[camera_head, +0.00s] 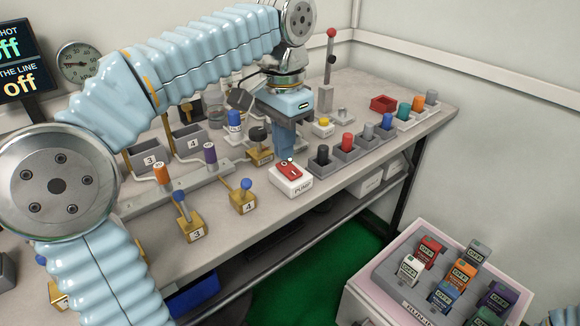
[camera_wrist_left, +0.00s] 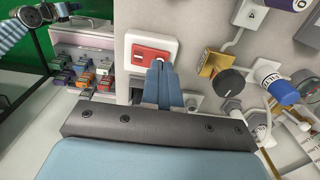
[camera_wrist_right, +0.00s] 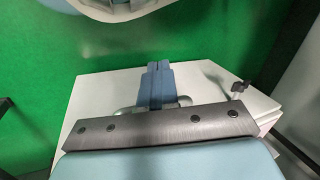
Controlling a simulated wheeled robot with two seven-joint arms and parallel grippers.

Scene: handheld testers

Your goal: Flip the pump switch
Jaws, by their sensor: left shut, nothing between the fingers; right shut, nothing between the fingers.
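The pump switch (camera_head: 289,171) is a red rocker on a white box labelled PUMP (camera_head: 292,181), near the front edge of the bench. My left gripper (camera_head: 285,156) is shut and empty, pointing down just behind the switch. In the left wrist view the closed fingertips (camera_wrist_left: 158,66) overlap the edge of the red rocker (camera_wrist_left: 147,56); I cannot tell whether they touch it. A small light spot shows on the rocker beside the tips. My right gripper (camera_wrist_right: 157,66) is shut and empty, over a white surface away from the bench.
Brass valves with blue handles (camera_head: 243,197) stand left of the switch, and a black knob (camera_head: 258,134) is behind it. A row of coloured plugs in grey holders (camera_head: 322,160) runs to the right. A pink-edged box of OFF-labelled testers (camera_head: 400,300) is at front right.

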